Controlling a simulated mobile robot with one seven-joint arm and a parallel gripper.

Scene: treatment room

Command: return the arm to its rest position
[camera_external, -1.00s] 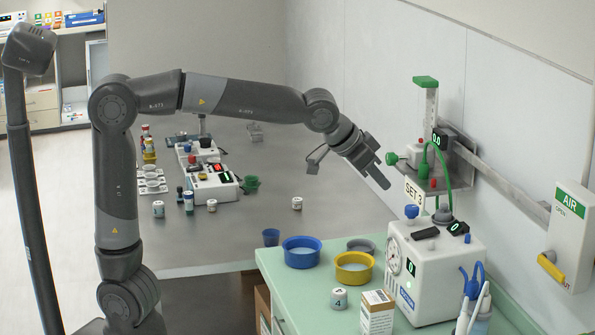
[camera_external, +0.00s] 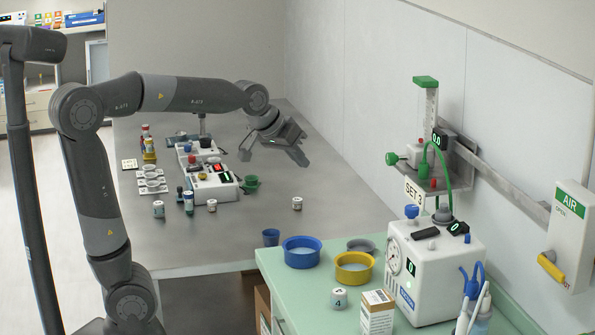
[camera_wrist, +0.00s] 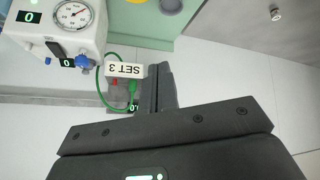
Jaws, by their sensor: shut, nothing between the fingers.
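My arm reaches from the left over the grey table (camera_external: 240,240), bent at the elbow. My gripper (camera_external: 300,157) hangs above the far part of the table, pointing down and to the right. It is empty. In the wrist view the two dark fingers of my gripper (camera_wrist: 162,88) lie close together, shut, with nothing between them. The wrist view also shows the SET 3 sign (camera_wrist: 124,70) upside down behind the fingers.
A white device with a red display (camera_external: 212,187) stands left of my gripper, with small bottles around it. A green counter (camera_external: 300,300) at the front right holds bowls and a white gauge unit (camera_external: 435,275). The wall is to the right.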

